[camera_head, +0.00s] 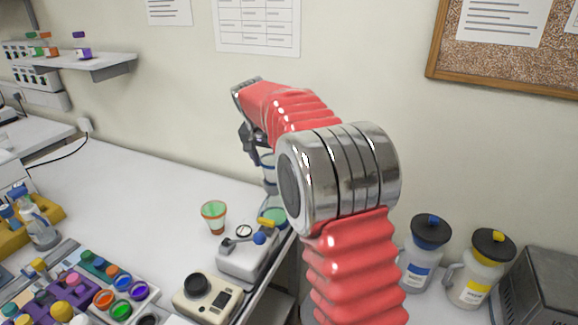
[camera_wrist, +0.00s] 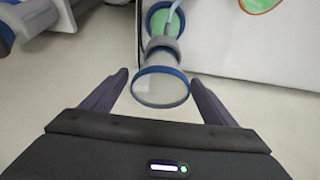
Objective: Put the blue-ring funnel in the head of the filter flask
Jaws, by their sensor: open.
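The blue-ring funnel (camera_wrist: 160,88) is a clear cup with a blue rim, seen from above in the wrist view. It also shows in the head view (camera_head: 267,160). It appears upright in the grey head (camera_wrist: 163,48) of the filter flask; how deep it sits I cannot tell. The flask (camera_wrist: 165,20) has a blue ring and green contents, and its green lower part shows near the table's right edge (camera_head: 273,215), partly behind my arm. My gripper (camera_wrist: 160,77) is open, with a finger on each side of the funnel and visible gaps between.
An orange-rimmed cup with green inside (camera_head: 213,215) stands left of the flask. A grey device with a lever (camera_head: 246,252) and a beige instrument (camera_head: 207,298) stand in front. Two capped bottles (camera_head: 425,255) (camera_head: 480,270) are at the right.

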